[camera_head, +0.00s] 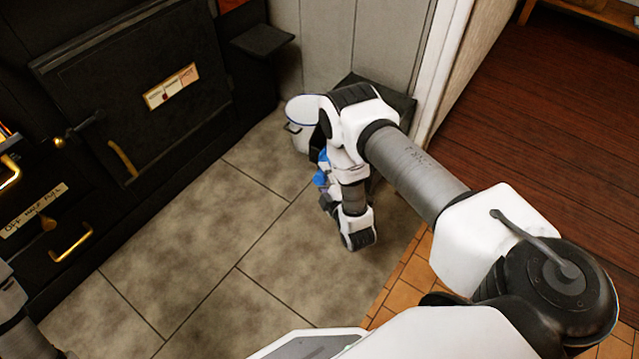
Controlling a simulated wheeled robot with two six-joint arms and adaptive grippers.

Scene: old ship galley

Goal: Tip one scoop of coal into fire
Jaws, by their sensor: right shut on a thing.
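My right arm reaches in from the right and bends down beside the black range. My right gripper (327,203) is small, dark and partly hidden by my wrist, low over the tiles. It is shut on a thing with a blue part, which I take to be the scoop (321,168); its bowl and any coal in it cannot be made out. The black range (60,130) fills the left, its large door (140,90) shut. An orange glow, probably the fire, shows at the left edge (5,132). Only a link of my left arm shows at lower left.
A dark ledge (262,39) juts from the range. The grey tiled floor (190,250) before the range is clear.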

